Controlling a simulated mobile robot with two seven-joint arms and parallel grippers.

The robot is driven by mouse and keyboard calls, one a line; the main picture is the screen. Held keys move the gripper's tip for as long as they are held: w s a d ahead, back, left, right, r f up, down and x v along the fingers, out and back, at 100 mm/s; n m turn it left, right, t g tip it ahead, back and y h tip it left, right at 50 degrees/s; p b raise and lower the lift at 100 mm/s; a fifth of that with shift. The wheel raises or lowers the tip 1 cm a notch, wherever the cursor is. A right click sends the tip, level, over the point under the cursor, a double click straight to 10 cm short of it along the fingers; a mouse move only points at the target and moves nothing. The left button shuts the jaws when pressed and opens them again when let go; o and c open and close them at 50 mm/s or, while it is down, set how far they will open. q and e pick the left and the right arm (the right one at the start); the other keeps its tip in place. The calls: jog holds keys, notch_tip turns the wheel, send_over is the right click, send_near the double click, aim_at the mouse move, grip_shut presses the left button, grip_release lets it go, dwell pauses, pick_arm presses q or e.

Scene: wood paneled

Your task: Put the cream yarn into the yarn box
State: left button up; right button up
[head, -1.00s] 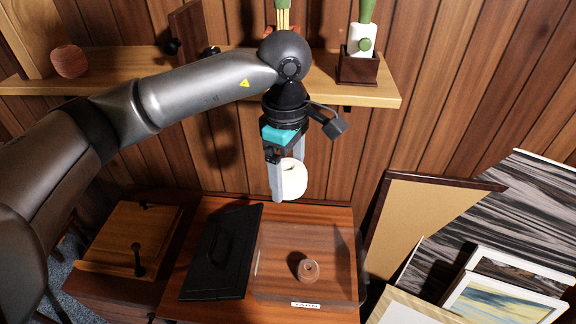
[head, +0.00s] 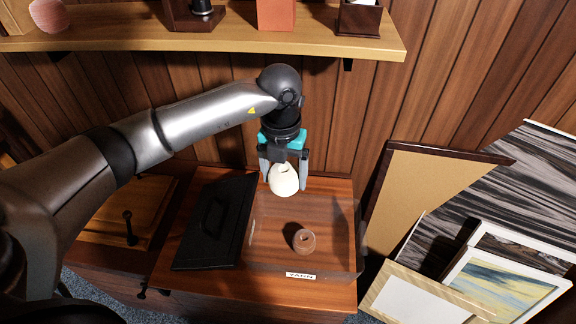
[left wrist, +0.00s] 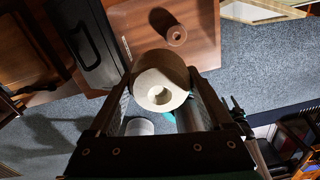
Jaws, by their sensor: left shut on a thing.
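The cream yarn (head: 283,180) is a pale roll with a hole through its middle. My left gripper (head: 284,184) is shut on it, one finger on each side, and holds it above the far part of the yarn box. The yarn also shows between the fingers in the left wrist view (left wrist: 160,88). The yarn box (head: 270,268) is a clear box with a label on its front, standing on a wooden cabinet. A small brown yarn roll (head: 304,241) lies inside it. My right gripper is in neither view.
A black lid or case (head: 213,222) with a handle lies left of the box. A wooden shelf (head: 200,36) with several objects runs along the wall above. Framed pictures and a corkboard (head: 430,205) lean at the right. Most of the box floor is bare.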

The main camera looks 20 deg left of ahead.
pick_arm(q)
notch_tip(320, 180, down, 9)
jog(key=a+n+b, duration=0.2)
jog(key=n, duration=0.9)
jog(key=shift+s+a+r+n, duration=0.15)
jog(key=shift+s+a+n, duration=0.15)
jog(key=shift+s, duration=0.15)
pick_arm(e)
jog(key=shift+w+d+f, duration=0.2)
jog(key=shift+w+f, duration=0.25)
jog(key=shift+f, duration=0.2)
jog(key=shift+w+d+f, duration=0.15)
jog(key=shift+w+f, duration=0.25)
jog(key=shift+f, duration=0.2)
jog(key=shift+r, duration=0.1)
pick_arm(q)
notch_tip(320, 180, down, 12)
jog(key=b, duration=0.7)
jog(key=shift+b, duration=0.4)
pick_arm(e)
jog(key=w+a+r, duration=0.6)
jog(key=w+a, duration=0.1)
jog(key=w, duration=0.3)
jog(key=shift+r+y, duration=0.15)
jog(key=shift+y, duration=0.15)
pick_arm(q)
jog(key=o, duration=1.2)
jog(key=shift+c, duration=0.2)
